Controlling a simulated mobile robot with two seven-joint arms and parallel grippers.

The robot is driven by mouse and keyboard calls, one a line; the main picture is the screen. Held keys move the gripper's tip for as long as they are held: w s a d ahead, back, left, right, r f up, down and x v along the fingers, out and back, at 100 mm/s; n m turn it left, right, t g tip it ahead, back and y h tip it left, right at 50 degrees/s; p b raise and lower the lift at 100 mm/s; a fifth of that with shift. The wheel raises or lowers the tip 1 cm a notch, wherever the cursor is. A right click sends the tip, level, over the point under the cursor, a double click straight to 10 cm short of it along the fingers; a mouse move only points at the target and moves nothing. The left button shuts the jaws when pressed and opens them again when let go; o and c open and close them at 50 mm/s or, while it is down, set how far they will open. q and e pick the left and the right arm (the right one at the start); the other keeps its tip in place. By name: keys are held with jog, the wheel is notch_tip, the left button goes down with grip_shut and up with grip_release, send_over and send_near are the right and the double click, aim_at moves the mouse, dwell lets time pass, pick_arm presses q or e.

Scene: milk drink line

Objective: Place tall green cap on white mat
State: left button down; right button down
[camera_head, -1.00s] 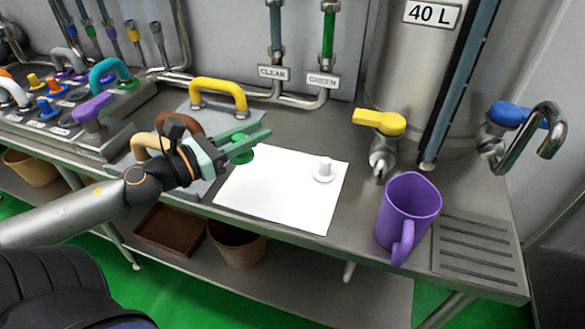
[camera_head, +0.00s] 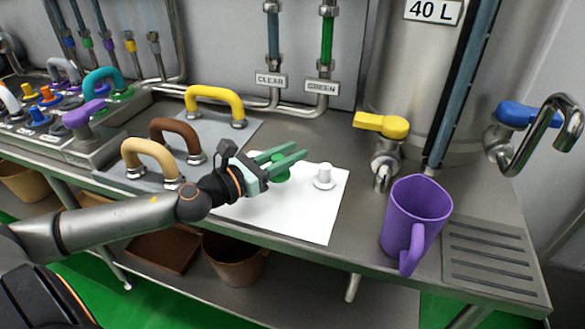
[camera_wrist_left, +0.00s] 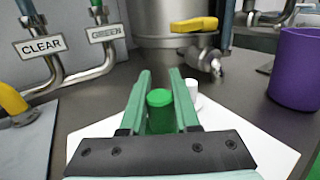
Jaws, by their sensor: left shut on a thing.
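The tall green cap (camera_head: 280,172) is between the fingers of my left gripper (camera_head: 284,160), which is shut on it. It also shows in the left wrist view (camera_wrist_left: 160,110), upright between the two green fingers. The white mat (camera_head: 300,222) lies on the steel counter, and the gripper with the cap is over its left and back part. I cannot tell whether the cap's base touches the mat. A white cap (camera_head: 324,176) stands on the mat's right part, just right of the fingertips. It shows partly behind the right finger in the left wrist view (camera_wrist_left: 192,92). My right gripper is not in view.
A purple mug (camera_head: 415,215) stands right of the mat, beside a slotted drain (camera_head: 490,255). A yellow-handled tap (camera_head: 382,125) is behind it. Yellow (camera_head: 215,95), brown (camera_head: 175,128) and tan (camera_head: 148,150) handles stand to the left. The mat's front part is clear.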

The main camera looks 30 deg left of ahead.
pick_arm(q)
jog(key=shift+w+d+f, duration=0.2)
jog(key=shift+f, duration=0.05)
notch_tip(320, 180, down, 3)
jog(key=shift+f+b, duration=0.15)
jog(key=shift+b, duration=0.6)
jog(key=c, duration=0.6)
grip_release()
jog(key=shift+f, duration=0.1)
jog(key=shift+c, duration=0.2)
